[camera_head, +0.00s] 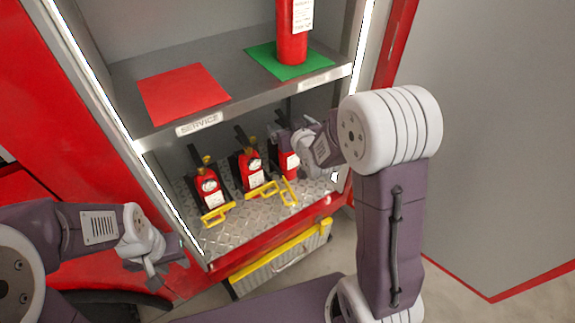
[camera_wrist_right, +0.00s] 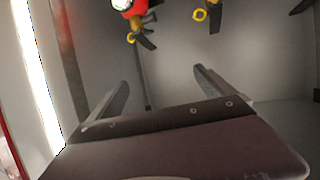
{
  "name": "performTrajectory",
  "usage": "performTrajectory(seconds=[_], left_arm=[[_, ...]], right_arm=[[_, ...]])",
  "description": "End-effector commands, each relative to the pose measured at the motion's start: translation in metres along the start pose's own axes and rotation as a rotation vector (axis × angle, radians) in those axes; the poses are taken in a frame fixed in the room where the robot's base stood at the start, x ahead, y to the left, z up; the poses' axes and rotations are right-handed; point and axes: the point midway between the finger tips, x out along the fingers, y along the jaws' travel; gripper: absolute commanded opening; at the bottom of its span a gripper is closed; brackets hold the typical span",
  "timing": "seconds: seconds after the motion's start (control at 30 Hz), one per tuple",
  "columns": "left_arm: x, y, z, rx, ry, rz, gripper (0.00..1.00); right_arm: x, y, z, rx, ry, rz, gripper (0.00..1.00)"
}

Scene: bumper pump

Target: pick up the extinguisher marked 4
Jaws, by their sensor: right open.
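Three small red extinguishers stand in a row on the lower shelf: a left one (camera_head: 210,188), a middle one (camera_head: 251,170) and a right one (camera_head: 288,163). Their label numbers are too small to read, so I cannot tell which is marked 4. My right gripper (camera_head: 281,132) is at the top of the right extinguisher, partly covering it. In the right wrist view my right gripper (camera_wrist_right: 161,79) is open with nothing between its fingers; a red extinguisher (camera_wrist_right: 138,7) shows at the top edge. My left gripper (camera_head: 168,273) is outside the cabinet, low on the left; its opening is unclear.
The upper shelf holds a red mat (camera_head: 183,92) and a green mat (camera_head: 262,55) with a larger red extinguisher (camera_head: 291,35) on it. Yellow brackets (camera_head: 218,213) stand in front of the small extinguishers. The shelf edge (camera_head: 235,112) overhangs them.

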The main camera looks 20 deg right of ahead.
Motion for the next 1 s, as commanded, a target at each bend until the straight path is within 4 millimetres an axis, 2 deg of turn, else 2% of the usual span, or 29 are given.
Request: performTrajectory(seconds=[0.03, 0.07, 0.1, 0.17, 0.2, 0.3, 0.37, 0.53, 0.73, 0.93, 1.0], left_arm=[[0.056, -0.001, 0.006, 0.000, -0.002, 0.000, 0.36], [0.069, -0.001, 0.008, 0.000, -0.002, 0.000, 0.36], [0.084, -0.002, 0.009, 0.000, -0.002, 0.000, 0.36], [0.103, -0.002, 0.011, 0.000, -0.001, 0.000, 0.36], [0.113, -0.002, 0.012, 0.000, -0.001, 0.000, 0.36], [0.126, -0.003, 0.013, 0.000, 0.000, 0.000, 0.36], [0.129, -0.003, 0.013, 0.000, 0.000, 0.000, 0.36], [0.127, -0.003, 0.013, 0.000, 0.000, 0.000, 0.36], [0.133, -0.003, 0.014, 0.000, 0.000, 0.000, 0.36], [0.134, -0.003, 0.014, 0.000, 0.000, 0.000, 0.36], [0.139, -0.003, 0.014, 0.000, 0.000, 0.000, 0.36]], right_arm=[[0.038, 0.003, 0.054, -0.002, 0.053, 0.007, 0.93], [0.051, 0.006, 0.068, -0.003, 0.079, 0.011, 0.93], [0.066, 0.009, 0.090, -0.002, 0.092, 0.016, 0.93], [0.084, 0.013, 0.128, 0.001, 0.071, 0.022, 0.93], [0.093, 0.015, 0.153, 0.003, 0.039, 0.026, 0.93], [0.102, 0.020, 0.194, 0.010, -0.013, 0.034, 0.93], [0.104, 0.021, 0.203, 0.012, -0.024, 0.036, 0.93], [0.105, 0.022, 0.200, 0.012, -0.025, 0.038, 0.93], [0.135, 0.023, 0.202, 0.012, -0.025, 0.038, 0.93], [0.144, 0.024, 0.203, 0.012, -0.027, 0.038, 0.93], [0.155, 0.025, 0.206, 0.012, -0.026, 0.038, 0.93]])
